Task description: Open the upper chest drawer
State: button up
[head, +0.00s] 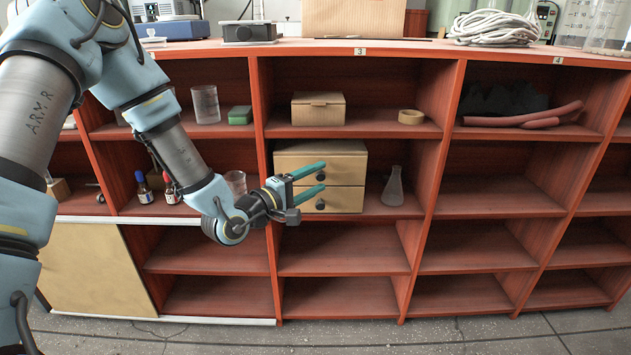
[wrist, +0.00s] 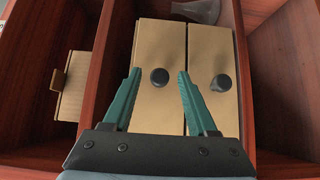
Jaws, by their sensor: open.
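A small tan chest (head: 345,162) with two drawers stands on a middle shelf of the red shelving. Its upper drawer (head: 345,172) looks closed, level with the lower drawer (head: 347,199). The upper drawer's dark round knob (head: 320,177) shows between my fingers. My gripper (head: 325,176) is open in front of the chest, with teal fingers. In the sideways wrist view, the upper drawer's knob (wrist: 159,76) appears between the fingertips, and the lower drawer's knob (wrist: 220,83) is to the right of them. I cannot tell whether the fingertips reach the upper knob's depth.
A glass flask (head: 393,186) stands right of the chest. A cardboard box (head: 318,109) and a tape roll (head: 411,117) sit on the shelf above. A wooden divider (wrist: 104,80) runs close to the fingers in the wrist view. The shelf below the chest is empty.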

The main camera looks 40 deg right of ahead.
jog(key=shift+d, duration=0.1)
jog(key=shift+c, duration=0.3)
grip_shut()
dwell(1.1)
